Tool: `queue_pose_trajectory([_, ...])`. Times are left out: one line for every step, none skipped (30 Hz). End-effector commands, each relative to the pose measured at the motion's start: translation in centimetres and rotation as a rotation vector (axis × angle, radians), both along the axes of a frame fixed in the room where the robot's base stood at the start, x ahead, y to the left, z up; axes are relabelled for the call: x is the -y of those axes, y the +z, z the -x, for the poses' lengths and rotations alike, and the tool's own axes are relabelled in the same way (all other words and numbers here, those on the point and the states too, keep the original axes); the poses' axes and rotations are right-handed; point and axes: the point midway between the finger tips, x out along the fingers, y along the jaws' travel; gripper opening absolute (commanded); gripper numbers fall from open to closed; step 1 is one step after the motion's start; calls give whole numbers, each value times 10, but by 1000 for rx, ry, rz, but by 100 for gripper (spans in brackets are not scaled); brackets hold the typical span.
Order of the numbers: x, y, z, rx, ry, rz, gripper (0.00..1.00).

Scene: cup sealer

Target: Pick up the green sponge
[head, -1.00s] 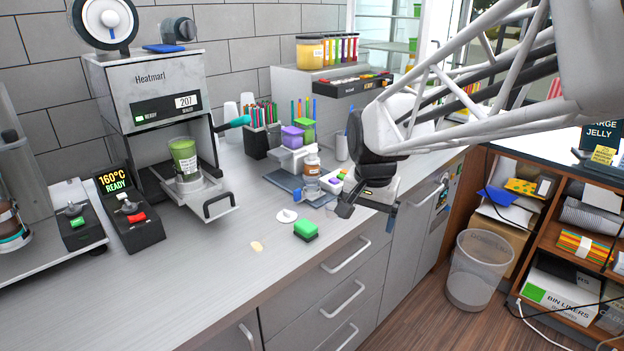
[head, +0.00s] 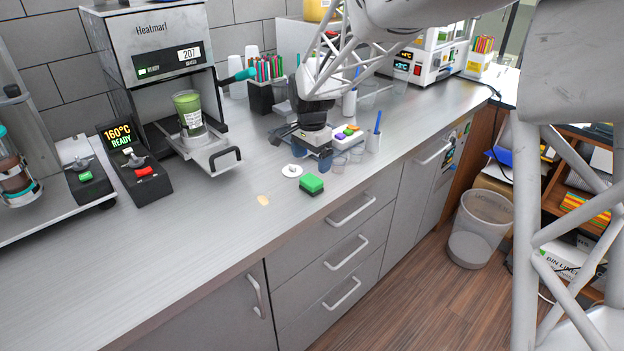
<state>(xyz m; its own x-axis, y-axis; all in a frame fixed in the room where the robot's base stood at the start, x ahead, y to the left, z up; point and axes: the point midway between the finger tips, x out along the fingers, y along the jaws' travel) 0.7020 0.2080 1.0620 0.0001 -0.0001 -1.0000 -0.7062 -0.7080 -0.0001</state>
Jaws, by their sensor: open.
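The green sponge (head: 312,183) with a dark underside lies on the grey counter near its front edge. A white round lid-like disc (head: 292,171) lies just behind and left of it. My gripper (head: 300,146) hangs above the counter, behind the sponge and a little to its left, apart from it. Its dark fingers are spread and I see nothing between them. My gripper and arm hide part of the bottles and tray behind.
The sealer (head: 150,60) stands at the left with a green cup (head: 188,112) in its drawer (head: 215,152). A white tray of coloured pieces (head: 345,134) and clear cups (head: 338,163) stand right of my gripper. A beige spot (head: 263,200) lies left of the sponge. The front left counter is clear.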

Motion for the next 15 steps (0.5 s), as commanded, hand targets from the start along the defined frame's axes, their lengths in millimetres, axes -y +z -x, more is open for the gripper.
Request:
queue_pose_trajectory([-1, -1, -1, 0, -1, 0, 94])
queue_pose_trajectory([-1, -1, -1, -1, -2, 1, 94])
queue_pose_trajectory([-1, -1, -1, 0, -2, 0, 94])
queue_pose_trajectory([-1, -1, -1, 0, -2, 0, 94])
queue_pose_trajectory([-1, 0, -1, 0, -2, 0, 94])
queue_pose_trajectory([-1, 0, -1, 0, -2, 0, 94])
queue_pose_trajectory([0, 0, -1, 0, -2, 0, 94])
queue_pose_trajectory([0, 0, 0, 0, -2, 0, 94])
queue_pose_trajectory([0, 0, 0, 0, -2, 0, 94])
queue_pose_trajectory([0, -1, 0, 0, -2, 0, 94])
queue_pose_trajectory([0, -2, 0, -1, -2, 1, 94])
queue_pose_trajectory([0, -3, 0, -1, -2, 0, 94])
queue_pose_trajectory([0, -5, 0, -1, -1, 0, 94])
queue_pose_trajectory([0, -7, 0, -1, -1, 0, 94])
queue_pose_trajectory([0, -10, 0, -1, -1, 0, 94])
